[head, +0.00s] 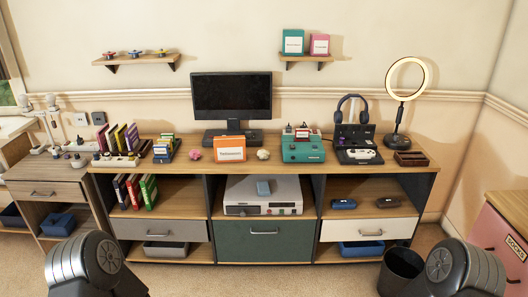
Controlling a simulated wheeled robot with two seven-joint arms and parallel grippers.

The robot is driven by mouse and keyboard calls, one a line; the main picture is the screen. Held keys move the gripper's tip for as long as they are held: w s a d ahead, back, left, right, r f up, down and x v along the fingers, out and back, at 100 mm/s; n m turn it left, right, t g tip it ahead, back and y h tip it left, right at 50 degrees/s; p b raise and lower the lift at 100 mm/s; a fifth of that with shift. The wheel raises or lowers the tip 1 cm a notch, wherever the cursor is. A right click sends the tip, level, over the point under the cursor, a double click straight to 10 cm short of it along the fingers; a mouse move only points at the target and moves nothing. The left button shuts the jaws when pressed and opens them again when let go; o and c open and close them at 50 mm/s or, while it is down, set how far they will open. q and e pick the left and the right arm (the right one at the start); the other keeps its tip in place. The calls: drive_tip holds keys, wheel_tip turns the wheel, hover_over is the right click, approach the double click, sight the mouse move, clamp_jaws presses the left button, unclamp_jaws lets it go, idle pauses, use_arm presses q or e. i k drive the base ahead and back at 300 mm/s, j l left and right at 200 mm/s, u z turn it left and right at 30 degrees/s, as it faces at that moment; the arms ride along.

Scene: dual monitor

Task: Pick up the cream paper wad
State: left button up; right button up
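The cream paper wad (263,154) is a small crumpled ball on the wooden desk top (375,174). It lies just right of the orange sign card (229,148) and left of the teal device (302,149). Only dark, rounded parts of my arms show at the bottom left and bottom right corners. Neither gripper is in view, and nothing covers the cream wad.
A black monitor (231,95) stands behind the wads, with small colored boxes to the left. A dark bin (401,268) is on the floor at the right.

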sight(263, 154)
drive_tip(key=i+l, duration=0.5)
drive_tip(key=i, duration=0.15)
drive_tip(key=i+l, duration=0.5)
drive_tip(key=i, duration=0.15)
drive_tip(key=i+l, duration=0.5)
drive_tip(key=i, duration=0.15)
